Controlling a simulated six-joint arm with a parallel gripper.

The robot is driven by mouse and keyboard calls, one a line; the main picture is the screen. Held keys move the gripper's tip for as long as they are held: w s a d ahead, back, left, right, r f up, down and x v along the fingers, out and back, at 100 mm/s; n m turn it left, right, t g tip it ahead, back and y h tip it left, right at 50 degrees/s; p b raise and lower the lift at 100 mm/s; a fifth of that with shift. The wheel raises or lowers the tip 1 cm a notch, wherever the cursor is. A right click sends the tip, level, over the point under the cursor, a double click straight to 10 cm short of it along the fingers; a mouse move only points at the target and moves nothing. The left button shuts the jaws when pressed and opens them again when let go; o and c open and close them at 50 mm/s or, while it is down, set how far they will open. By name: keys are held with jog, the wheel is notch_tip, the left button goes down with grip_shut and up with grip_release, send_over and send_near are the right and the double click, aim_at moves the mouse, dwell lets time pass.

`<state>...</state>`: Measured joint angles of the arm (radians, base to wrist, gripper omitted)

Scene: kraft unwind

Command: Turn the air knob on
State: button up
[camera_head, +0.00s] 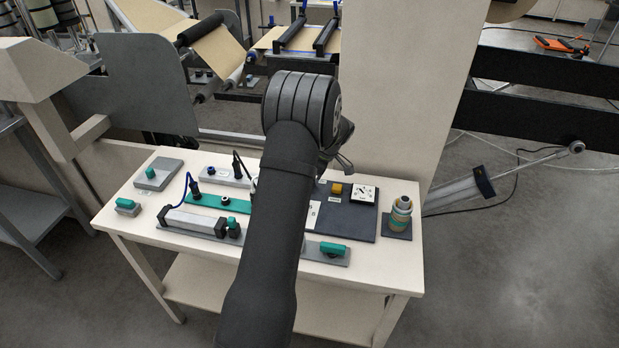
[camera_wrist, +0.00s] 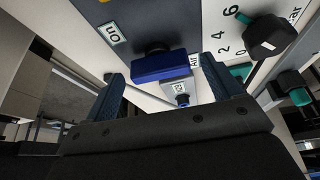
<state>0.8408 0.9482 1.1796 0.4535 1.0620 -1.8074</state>
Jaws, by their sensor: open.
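My gripper (camera_wrist: 163,78) is open, one finger on each side of the knob in the picture. I cannot tell whether either finger touches it. In the head view my arm hides the knob and most of the gripper.
A pale post (camera_head: 405,100) stands behind.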

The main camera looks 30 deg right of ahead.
jog(key=v, duration=1.7)
jog(key=shift+s+f, duration=0.1)
jog(key=x, duration=1.7)
jog(key=shift+w+a+f, duration=0.1)
jog(key=shift+w+f, duration=0.1)
